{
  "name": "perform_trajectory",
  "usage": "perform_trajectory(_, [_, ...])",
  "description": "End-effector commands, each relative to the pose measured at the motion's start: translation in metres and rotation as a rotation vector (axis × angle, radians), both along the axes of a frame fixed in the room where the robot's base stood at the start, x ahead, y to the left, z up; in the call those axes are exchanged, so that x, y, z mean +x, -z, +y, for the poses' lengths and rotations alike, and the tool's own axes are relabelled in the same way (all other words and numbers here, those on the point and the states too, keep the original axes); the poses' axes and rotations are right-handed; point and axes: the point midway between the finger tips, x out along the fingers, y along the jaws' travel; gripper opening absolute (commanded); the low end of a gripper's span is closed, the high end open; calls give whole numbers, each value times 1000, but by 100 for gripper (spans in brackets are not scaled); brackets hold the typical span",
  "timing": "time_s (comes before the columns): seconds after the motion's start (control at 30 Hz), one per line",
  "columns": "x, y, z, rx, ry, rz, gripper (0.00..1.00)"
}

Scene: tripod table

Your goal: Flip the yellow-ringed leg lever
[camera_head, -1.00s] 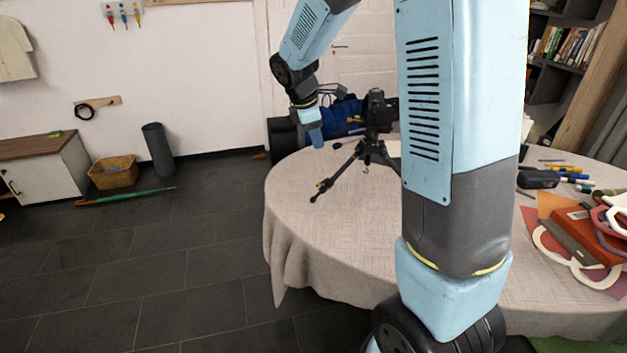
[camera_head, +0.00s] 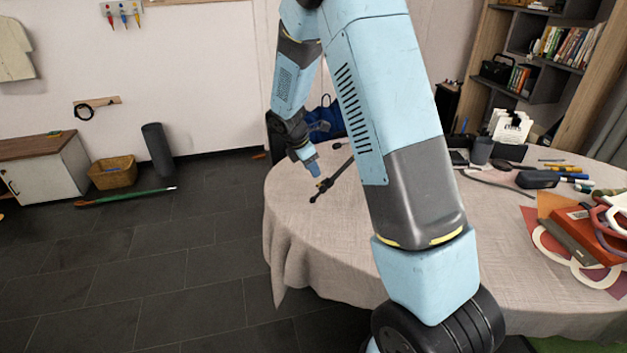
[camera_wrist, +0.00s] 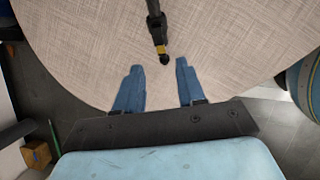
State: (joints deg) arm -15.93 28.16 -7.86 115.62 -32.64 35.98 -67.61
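A dark tripod leg (camera_head: 337,182) lies slanting out over the table, with a yellow ring (camera_head: 323,184) near its outer end. In the wrist view the leg (camera_wrist: 153,18) comes down from the top, and its yellow ring (camera_wrist: 161,48) shows just beyond my fingertips, between their lines. The lever itself is too small to make out. My gripper (camera_head: 315,172) is just above the leg's outer end. In the wrist view my gripper (camera_wrist: 159,64) is open, with its blue fingers wide apart and nothing between them.
The round table (camera_head: 300,225) has a beige cloth, bare around the leg's outer end. Its right side holds a dark case (camera_head: 537,179), markers and an orange-red book (camera_head: 588,232). A blue bag (camera_head: 325,117) is behind the table.

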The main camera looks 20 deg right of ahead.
Motion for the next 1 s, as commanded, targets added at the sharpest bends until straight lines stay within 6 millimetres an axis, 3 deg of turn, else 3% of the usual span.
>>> perform_trajectory(0.2, [4, 35, -13, 0, 1, 2, 39])
perform_trajectory(0.4, [8, 53, -20, 0, 0, 1, 39])
perform_trajectory(0.83, [9, 59, -22, 0, 0, 0, 38])
perform_trajectory(1.0, [9, 59, -22, 0, 0, 0, 22])
